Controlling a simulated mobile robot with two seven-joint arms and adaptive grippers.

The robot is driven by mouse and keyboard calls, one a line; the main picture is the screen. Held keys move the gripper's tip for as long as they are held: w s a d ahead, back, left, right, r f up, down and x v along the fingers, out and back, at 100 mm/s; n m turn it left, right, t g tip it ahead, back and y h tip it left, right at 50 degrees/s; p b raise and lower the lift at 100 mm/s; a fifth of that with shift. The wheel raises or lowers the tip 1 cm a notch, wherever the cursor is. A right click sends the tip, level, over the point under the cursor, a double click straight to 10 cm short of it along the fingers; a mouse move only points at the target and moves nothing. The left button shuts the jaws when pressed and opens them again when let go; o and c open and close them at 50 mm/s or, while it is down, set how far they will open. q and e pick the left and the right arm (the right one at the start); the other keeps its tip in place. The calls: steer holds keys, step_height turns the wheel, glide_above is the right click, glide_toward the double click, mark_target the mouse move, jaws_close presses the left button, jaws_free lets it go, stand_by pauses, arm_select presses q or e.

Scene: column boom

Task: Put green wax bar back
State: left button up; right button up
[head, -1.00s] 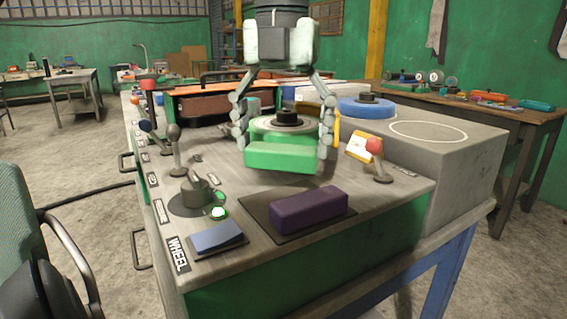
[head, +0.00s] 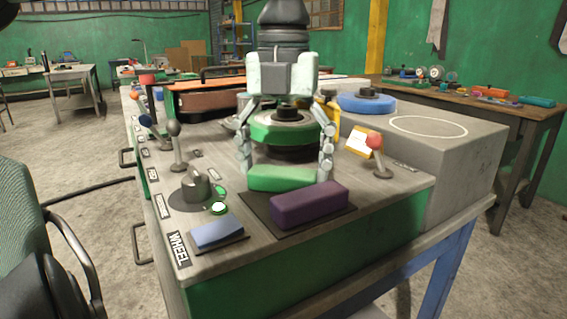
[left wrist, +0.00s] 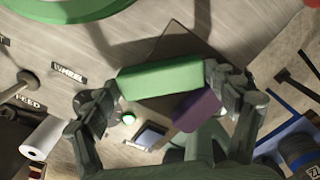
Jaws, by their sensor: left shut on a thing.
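The green wax bar (head: 282,179) is between the fingers of my left gripper (head: 286,172), which is shut on it. The bar is level, just behind the purple bar (head: 309,205), near the back of the dark mat (head: 259,211). I cannot tell whether it touches the surface. In the left wrist view the green bar (left wrist: 160,80) spans the gap between the fingers and overlaps the mat (left wrist: 176,44). The purple bar (left wrist: 196,110) lies beside it there. My right gripper is not in view.
A green-rimmed wheel (head: 285,128) stands behind my gripper, and a blue wheel (head: 366,104) is further right. A red-knobbed lever (head: 378,151) rises to the right. A dark-knobbed lever (head: 176,145), a rotary knob (head: 195,188) and a blue pad (head: 217,234) are to the left.

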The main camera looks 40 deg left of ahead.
mark_target(284, 170)
arm_select(q)
steer(key=o, duration=1)
step_height(284, 170, up, 12)
steer(key=shift+r, duration=0.15)
